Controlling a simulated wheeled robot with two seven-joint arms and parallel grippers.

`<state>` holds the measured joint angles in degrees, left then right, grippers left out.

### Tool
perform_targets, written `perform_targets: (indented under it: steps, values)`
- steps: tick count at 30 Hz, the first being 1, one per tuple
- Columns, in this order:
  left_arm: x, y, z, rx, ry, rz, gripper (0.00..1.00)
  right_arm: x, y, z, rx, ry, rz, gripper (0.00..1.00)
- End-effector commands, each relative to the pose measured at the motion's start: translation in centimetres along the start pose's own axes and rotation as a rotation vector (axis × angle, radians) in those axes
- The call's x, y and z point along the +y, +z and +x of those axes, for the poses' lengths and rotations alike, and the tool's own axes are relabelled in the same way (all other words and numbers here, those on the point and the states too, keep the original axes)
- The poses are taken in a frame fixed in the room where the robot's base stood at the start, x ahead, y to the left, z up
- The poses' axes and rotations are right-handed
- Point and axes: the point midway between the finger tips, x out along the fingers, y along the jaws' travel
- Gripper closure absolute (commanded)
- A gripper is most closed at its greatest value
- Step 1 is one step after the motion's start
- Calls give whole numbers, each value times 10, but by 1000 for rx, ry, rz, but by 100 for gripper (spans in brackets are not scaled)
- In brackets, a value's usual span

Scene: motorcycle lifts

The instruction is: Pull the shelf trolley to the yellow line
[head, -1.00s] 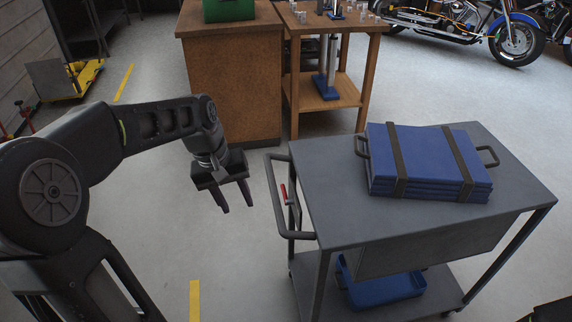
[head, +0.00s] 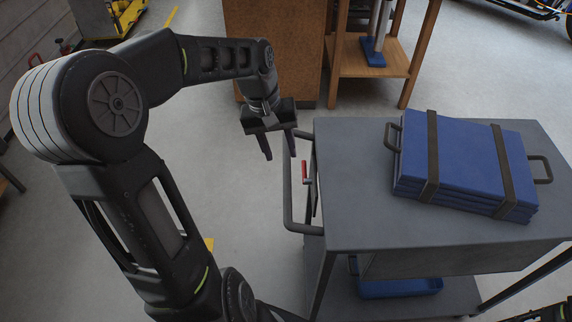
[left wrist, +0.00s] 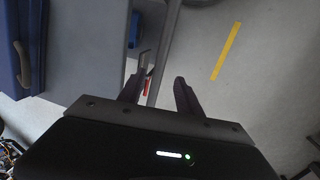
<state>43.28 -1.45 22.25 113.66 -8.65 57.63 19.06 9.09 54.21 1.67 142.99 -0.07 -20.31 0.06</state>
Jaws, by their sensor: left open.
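The grey shelf trolley (head: 350,205) stands at the right of the head view. Its bar handle (head: 288,200) faces left, with a small red lever (head: 305,172) beside it. My left gripper (head: 279,156) is open at the far part of the handle. In the left wrist view the handle bar (left wrist: 165,50) runs between the spread fingers (left wrist: 158,88); whether they touch it cannot be told. The yellow line (left wrist: 226,50) shows on the floor there. In the head view a short piece of yellow line (head: 208,243) shows behind my left arm.
Strapped blue cases (head: 465,165) lie on the trolley top, and a blue tray (head: 400,288) sits on its lower shelf. A brown cabinet (head: 270,50) and a wooden table (head: 370,62) stand beyond the gripper. Grey floor left of the trolley is clear.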

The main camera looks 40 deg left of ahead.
Motion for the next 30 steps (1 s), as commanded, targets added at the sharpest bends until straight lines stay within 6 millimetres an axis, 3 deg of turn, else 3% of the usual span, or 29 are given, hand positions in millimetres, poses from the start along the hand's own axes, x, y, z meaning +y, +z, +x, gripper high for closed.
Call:
perform_targets:
  steps: [13, 23, 30]
  values:
    - [1, 1, 62, -3, 1, 1, 59, -1, 0, -2, 0, 0, 0, 100]
    - [0, 0, 67, 0, 1, 0, 59, -1, 0, -2, 0, 0, 0, 100]
    - [0, 0, 67, 0, 1, 0, 77, -1, 0, -2, 0, 0, 0, 100]
